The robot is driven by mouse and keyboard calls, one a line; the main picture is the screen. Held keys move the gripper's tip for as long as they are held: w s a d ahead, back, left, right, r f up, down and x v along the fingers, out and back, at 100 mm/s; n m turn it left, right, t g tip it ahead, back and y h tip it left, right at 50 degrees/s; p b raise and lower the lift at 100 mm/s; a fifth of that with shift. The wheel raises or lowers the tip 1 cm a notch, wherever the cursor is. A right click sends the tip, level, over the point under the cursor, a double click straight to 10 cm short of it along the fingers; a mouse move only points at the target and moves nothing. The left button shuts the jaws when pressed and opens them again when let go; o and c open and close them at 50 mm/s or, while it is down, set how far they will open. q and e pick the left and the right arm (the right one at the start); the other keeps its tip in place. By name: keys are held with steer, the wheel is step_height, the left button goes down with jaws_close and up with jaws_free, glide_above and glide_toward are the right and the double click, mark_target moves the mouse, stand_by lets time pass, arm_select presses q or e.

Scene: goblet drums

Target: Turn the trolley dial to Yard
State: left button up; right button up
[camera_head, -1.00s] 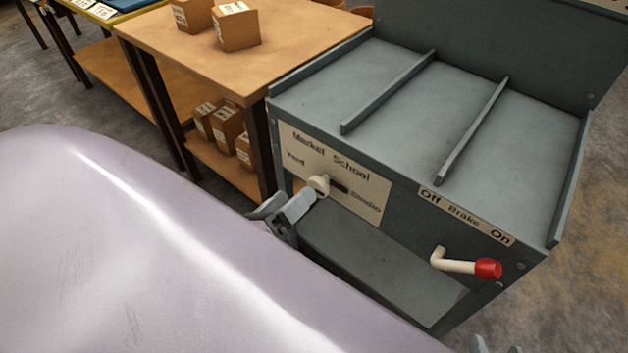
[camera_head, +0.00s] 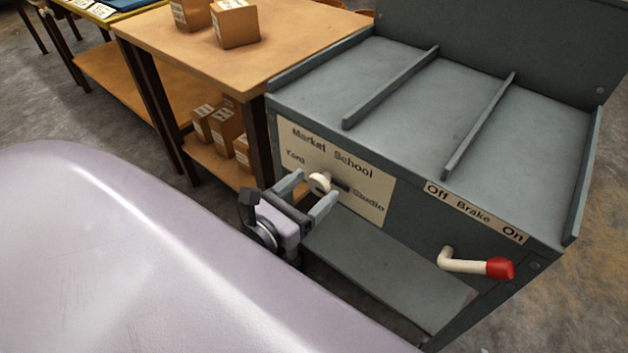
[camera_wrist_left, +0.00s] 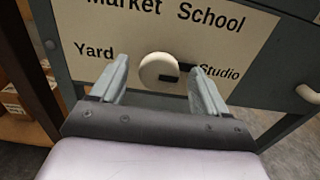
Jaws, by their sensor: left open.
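The trolley dial is a round cream knob (camera_head: 319,183) with a dark pointer on a cream label plate (camera_head: 368,190) at the trolley's front. The plate reads Market, School, Yard and Studio. The dark pointer extends right, toward Studio, in both views. Yard is at the plate's left. My left gripper (camera_head: 316,186) is open in front of the dial. In the left wrist view, the knob (camera_wrist_left: 159,70) shows between the two spread fingers (camera_wrist_left: 161,75), with gaps on both sides. Neither finger visibly touches it. My right gripper is out of view.
The grey trolley (camera_head: 400,100) has raised dividers on top. A red-tipped brake lever (camera_head: 500,268) sticks out right of the dial, under an Off Brake On label. A wooden table (camera_head: 180,50) with boxes stands left of the trolley. An open shelf (camera_head: 390,275) lies below the dial.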

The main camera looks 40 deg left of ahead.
arm_select(q)
steer(key=shift+w, duration=0.75)
steer(key=c, duration=1)
